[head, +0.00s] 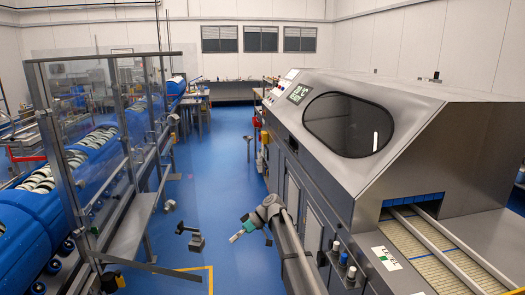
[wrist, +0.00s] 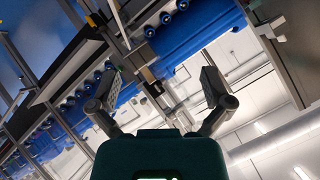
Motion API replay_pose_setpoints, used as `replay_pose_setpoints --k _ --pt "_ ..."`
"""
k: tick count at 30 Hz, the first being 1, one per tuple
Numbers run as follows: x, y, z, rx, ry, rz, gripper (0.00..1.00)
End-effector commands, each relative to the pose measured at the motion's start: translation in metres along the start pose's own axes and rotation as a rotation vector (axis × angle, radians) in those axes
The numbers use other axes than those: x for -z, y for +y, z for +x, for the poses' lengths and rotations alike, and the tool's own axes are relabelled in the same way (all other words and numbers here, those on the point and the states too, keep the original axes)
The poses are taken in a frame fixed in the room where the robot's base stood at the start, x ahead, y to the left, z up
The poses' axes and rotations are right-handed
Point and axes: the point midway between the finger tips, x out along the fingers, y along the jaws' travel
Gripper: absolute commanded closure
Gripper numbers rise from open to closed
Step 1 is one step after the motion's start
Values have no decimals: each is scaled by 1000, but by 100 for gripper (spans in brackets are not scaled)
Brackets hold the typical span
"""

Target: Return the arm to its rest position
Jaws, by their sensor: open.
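My gripper (wrist: 158,86) shows in the wrist view with its two dark fingers spread wide apart. Nothing is between them. In the head view my arm reaches up from the bottom edge and bends left at a joint. Its end, with my gripper (head: 236,237), is over the blue floor between the two machines, too small there to show the fingers clearly. The wrist view is tilted and looks past the fingers at blue machine parts and a bright wall or ceiling.
A steel machine (head: 300,150) with a dark window stands right, its belt (head: 440,255) at the front. A blue conveyor line (head: 95,165) behind clear guard panels (head: 95,120) runs along the left. A dark stand (head: 195,243) is left of my gripper.

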Motion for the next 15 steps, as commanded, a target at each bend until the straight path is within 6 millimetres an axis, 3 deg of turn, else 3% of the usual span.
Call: replay_pose_setpoints --k 1,8,15 --pt "-29 -16 -2 -50 -33 75 1" --pt "-132 -50 -19 -312 -169 438 1" --pt "-236 -96 -45 -629 -245 794 1"
